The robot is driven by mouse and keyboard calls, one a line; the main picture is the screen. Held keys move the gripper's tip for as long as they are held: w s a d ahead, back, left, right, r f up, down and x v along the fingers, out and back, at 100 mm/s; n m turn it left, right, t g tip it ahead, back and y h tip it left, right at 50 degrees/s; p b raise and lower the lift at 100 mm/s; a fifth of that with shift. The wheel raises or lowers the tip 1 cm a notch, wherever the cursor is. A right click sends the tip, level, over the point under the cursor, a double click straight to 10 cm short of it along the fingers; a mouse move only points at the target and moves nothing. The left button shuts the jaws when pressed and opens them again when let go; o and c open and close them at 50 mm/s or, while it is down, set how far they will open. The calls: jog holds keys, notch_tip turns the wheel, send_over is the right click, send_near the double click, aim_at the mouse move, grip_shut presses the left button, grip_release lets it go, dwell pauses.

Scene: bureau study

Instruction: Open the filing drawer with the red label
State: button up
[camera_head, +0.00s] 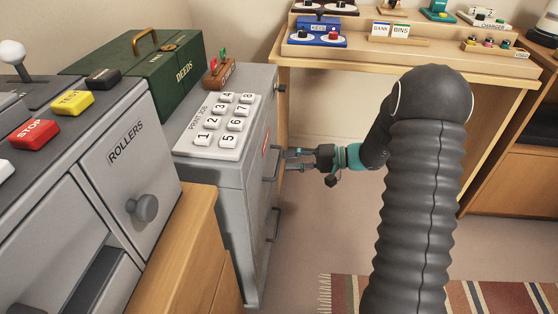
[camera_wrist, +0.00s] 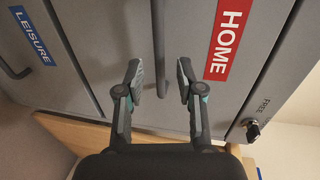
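The grey filing cabinet (camera_head: 232,190) stands left of centre in the head view. The drawer with the red label reading HOME (camera_wrist: 229,40) fills the middle of the wrist view and looks closed. Its label shows as a thin red strip in the head view (camera_head: 265,144). Its dark bar handle (camera_wrist: 160,55) lies between my fingers in the wrist view. My gripper (camera_wrist: 158,80) is open, one finger on each side of the handle, with visible gaps to it. In the head view my gripper (camera_head: 291,159) is at the cabinet's front; exact contact cannot be told.
A drawer with a blue LEISURE label (camera_wrist: 33,36) is beside it, with its own handle (camera_wrist: 14,70). A lock marked FREE (camera_wrist: 252,129) is on the cabinet's other side. A desk (camera_head: 400,72) stands behind. The floor (camera_head: 310,235) before the cabinet is clear; a striped rug (camera_head: 345,293) lies nearer.

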aim_at(279, 160)
jog(key=shift+x, duration=2.1)
grip_shut()
